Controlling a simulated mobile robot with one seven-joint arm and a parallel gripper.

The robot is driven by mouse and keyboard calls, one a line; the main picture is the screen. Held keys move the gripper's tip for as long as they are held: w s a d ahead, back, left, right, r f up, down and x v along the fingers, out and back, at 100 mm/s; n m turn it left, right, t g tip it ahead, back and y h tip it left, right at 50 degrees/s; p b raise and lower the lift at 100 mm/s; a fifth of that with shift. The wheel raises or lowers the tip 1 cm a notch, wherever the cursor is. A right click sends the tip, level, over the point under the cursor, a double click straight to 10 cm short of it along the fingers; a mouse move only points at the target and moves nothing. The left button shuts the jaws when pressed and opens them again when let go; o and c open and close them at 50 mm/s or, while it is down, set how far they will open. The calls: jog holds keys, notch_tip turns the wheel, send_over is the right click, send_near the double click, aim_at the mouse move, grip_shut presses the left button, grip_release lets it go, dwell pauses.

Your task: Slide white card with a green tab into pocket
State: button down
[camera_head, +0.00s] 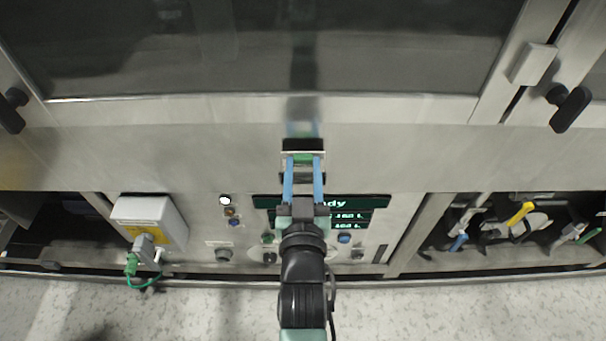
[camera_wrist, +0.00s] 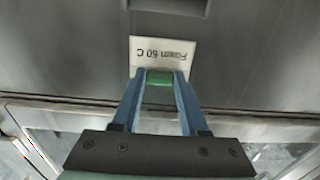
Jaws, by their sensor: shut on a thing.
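The white card (camera_wrist: 163,52) shows upside-down lettering, "Foam 60 C", in the wrist view. Its green tab (camera_wrist: 159,79) is between the blue fingers of my gripper (camera_wrist: 161,75), which is shut on it. In the head view my gripper (camera_head: 303,160) holds the card by the green tab (camera_head: 303,158) in front of the machine's panel, just below a black pocket (camera_head: 303,145). In the wrist view a dark block, probably the pocket (camera_wrist: 168,6), is cut off at the top edge, with a gap between it and the card.
A lit display (camera_head: 350,203) and several buttons are below, partly behind my arm. A grey box (camera_head: 148,218) with a green cable is at left. An open bay (camera_head: 510,228) with hoses is at right. Black handles (camera_head: 570,108) stick out above.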

aim_at(303, 170)
jog(key=shift+w+f+b, duration=0.2)
jog(key=shift+w+b, duration=0.15)
jog(key=shift+w, duration=0.4)
jog(key=shift+f, duration=0.15)
jog(key=shift+f+b, duration=1.25)
jog(key=shift+f, duration=0.2)
jog(key=shift+f, duration=0.4)
jog(key=shift+f+b, duration=0.45)
dwell(0.5)
jog(key=shift+c, duration=1.8)
grip_release()
